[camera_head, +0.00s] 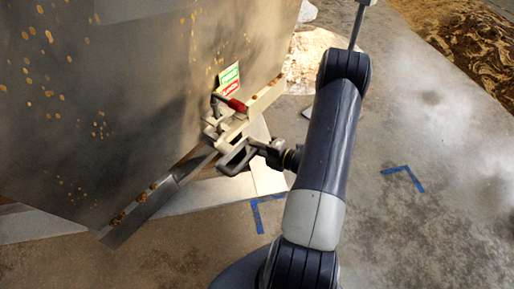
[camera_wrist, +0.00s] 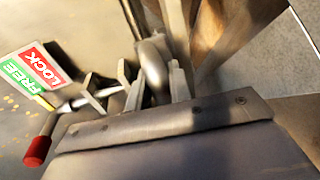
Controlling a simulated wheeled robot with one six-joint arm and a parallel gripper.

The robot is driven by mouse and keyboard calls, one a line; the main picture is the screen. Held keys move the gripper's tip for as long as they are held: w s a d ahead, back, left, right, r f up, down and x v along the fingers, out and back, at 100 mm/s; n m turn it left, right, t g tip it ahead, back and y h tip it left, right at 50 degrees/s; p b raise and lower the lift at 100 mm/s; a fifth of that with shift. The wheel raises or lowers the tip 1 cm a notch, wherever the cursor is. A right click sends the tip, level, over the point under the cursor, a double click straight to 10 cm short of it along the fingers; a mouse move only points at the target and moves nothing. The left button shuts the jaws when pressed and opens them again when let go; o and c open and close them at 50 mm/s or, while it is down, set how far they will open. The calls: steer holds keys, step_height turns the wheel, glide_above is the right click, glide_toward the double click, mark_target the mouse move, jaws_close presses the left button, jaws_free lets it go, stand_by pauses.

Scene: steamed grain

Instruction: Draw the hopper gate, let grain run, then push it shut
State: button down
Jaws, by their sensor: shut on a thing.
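The grey metal hopper (camera_head: 120,90) fills the left of the head view, with a slanting rail (camera_head: 145,205) along its lower edge. My gripper (camera_head: 238,155) is at the middle of this edge. In the wrist view my gripper (camera_wrist: 155,88) is shut on a rounded metal handle (camera_wrist: 152,62), taken to be the gate's. A red-tipped latch lever (camera_head: 237,105) sits just above my gripper; it also shows in the wrist view (camera_wrist: 38,150). A green and red FREE/LOCK label (camera_head: 229,78) is beside it. The gate opening is hidden.
Pale grain (camera_head: 312,55) lies on the floor behind the hopper, and a brown heap (camera_head: 470,40) is at the top right. Blue tape corners (camera_head: 403,175) mark the concrete floor. The floor at right is clear.

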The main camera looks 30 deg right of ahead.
steer(key=f+v, duration=0.1)
steer(key=v, duration=0.6)
steer(key=shift+f, duration=0.3)
steer(key=shift+s+d, duration=0.1)
steer(key=shift+s, duration=0.05)
steer(key=c, duration=1.3)
jaws_free()
steer(key=shift+c, duration=0.2)
steer(key=b+v, duration=0.1)
steer(key=v, duration=0.9)
steer(key=shift+s, duration=0.3)
steer(key=shift+d, duration=0.1)
